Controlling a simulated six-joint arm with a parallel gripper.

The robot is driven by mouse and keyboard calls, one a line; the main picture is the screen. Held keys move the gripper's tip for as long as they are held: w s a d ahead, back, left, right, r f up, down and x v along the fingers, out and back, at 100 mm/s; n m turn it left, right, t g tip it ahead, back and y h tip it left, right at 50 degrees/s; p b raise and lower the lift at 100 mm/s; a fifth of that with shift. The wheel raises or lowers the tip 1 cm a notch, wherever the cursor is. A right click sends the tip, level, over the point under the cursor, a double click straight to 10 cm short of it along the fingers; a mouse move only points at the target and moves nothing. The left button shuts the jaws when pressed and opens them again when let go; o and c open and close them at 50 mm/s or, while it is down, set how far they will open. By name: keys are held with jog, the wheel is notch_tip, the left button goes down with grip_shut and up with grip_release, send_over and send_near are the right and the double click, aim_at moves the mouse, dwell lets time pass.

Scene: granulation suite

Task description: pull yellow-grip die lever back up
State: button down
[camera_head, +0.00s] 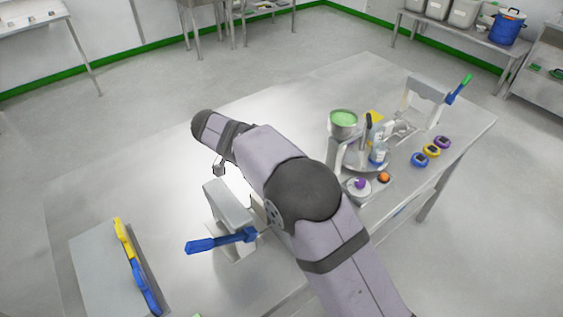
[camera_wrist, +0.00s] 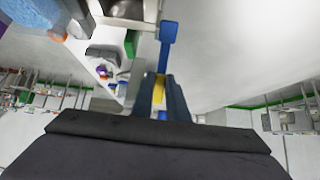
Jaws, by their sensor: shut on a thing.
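In the wrist view, the yellow grip (camera_wrist: 158,90) of a lever sits between the two dark fingers of my gripper (camera_wrist: 160,80), which is shut on it. The lever's blue arm (camera_wrist: 165,55) runs up from the grip to a wider blue end (camera_wrist: 169,31) beside pale metal parts.
A press with a green-grip lever (camera_head: 460,88) stands at the table's far right. A green-filled bowl (camera_head: 343,118), bottles and several coloured ring-like items (camera_head: 432,150) are close by. A grey board (camera_head: 95,268) with yellow and blue handles lies at left. The table's back left is clear.

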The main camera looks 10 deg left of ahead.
jog(key=shift+r, duration=0.1)
dwell(0.4)
jog(key=c, duration=1.7)
grip_release()
jog(key=shift+a, duration=0.1)
jog(key=b+v, duration=0.1)
jog(key=v, duration=0.6)
jog(key=shift+s+a+r, duration=0.1)
jog(key=shift+s+a, duration=0.05)
jog(key=shift+s, duration=0.05)
